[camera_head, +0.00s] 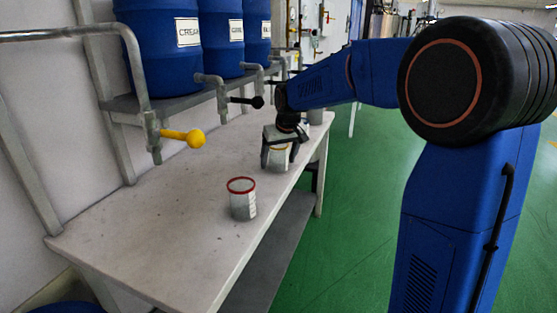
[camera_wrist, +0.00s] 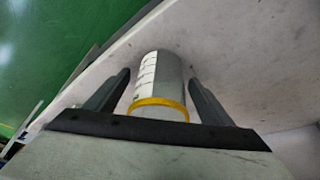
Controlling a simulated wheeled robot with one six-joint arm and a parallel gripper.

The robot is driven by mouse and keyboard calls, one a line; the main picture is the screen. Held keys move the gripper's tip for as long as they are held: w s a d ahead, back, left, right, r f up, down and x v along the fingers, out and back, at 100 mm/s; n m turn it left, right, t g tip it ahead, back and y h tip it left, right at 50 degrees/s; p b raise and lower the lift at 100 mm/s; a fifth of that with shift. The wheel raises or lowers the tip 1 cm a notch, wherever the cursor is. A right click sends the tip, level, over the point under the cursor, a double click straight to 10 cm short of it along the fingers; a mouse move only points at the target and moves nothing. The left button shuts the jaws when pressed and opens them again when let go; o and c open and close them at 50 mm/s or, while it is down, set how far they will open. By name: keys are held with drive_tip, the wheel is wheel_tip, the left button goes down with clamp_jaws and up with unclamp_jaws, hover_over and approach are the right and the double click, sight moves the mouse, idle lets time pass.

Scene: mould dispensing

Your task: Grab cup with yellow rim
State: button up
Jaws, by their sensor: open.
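The cup with the yellow rim (camera_head: 279,160) stands on the white table (camera_head: 178,238), toward its far end. It also shows in the wrist view (camera_wrist: 159,85), between the two fingers, with its yellow rim nearest the gripper body. My gripper (camera_head: 279,155) is at this cup, one finger on each side. In the wrist view the fingers (camera_wrist: 160,95) are apart, with a gap visible beside the cup on both sides. In the head view the gripper hides part of the cup's top.
A cup with a red rim (camera_head: 242,199) stands nearer on the table. Another grey cup (camera_head: 315,112) is partly hidden behind my gripper. Blue barrels (camera_head: 158,50) sit on a shelf at left, with a yellow-handled tap (camera_head: 183,138) and a black-handled tap (camera_head: 246,101) over the table.

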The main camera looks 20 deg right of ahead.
drive_tip(key=c, duration=1.1)
drive_tip(key=shift+r, duration=0.1)
